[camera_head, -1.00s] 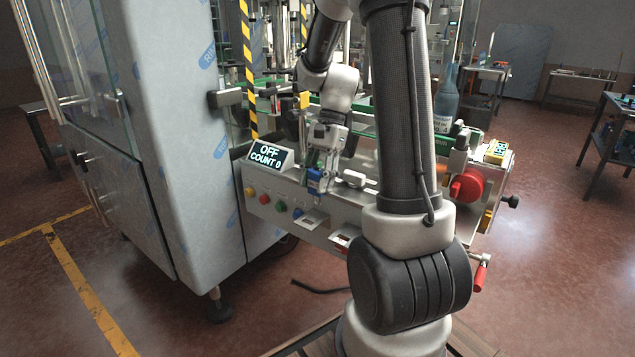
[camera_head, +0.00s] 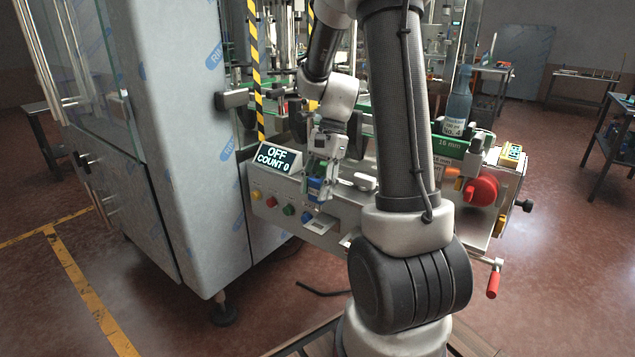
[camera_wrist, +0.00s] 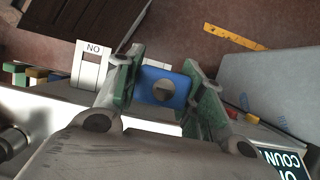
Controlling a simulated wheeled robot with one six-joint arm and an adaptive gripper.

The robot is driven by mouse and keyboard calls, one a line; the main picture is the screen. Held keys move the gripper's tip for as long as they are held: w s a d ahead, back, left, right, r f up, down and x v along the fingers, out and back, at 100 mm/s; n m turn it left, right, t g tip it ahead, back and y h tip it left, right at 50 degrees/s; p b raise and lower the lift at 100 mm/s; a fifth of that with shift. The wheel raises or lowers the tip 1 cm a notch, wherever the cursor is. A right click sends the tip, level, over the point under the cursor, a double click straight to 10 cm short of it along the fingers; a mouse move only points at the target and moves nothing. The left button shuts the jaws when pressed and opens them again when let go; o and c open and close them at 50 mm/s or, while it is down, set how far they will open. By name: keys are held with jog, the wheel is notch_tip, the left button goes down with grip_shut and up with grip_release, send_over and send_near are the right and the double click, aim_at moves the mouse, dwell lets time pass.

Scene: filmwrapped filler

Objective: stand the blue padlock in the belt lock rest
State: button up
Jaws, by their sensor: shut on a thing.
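The blue padlock (camera_head: 315,188) is in my gripper (camera_head: 319,181), in front of the machine's control panel and above its front ledge. In the wrist view the blue padlock (camera_wrist: 163,74) sits between the two green-padded fingers of my gripper (camera_wrist: 163,90), which are shut on its sides. A round opening shows in the blue face. A pale bracket with a slot and a label reading "NO" (camera_wrist: 92,49) is left of the fingers in the wrist view. A pale slotted bracket (camera_head: 320,223) also juts from the panel front below the padlock. I cannot tell which is the belt lock rest.
A display reading "OFF COUNT 0" (camera_head: 276,158) and several coloured buttons (camera_head: 288,209) are left of the padlock. A red knob (camera_head: 482,191) and a bottle (camera_head: 457,107) are at the right. The tall film-wrapped cabinet (camera_head: 185,130) stands close on the left.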

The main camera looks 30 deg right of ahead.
aim_at(318, 210)
jog(key=shift+f, duration=3.7)
jog(key=shift+f, duration=0.35)
jog(key=o, duration=1.2)
jog(key=v, duration=1.2)
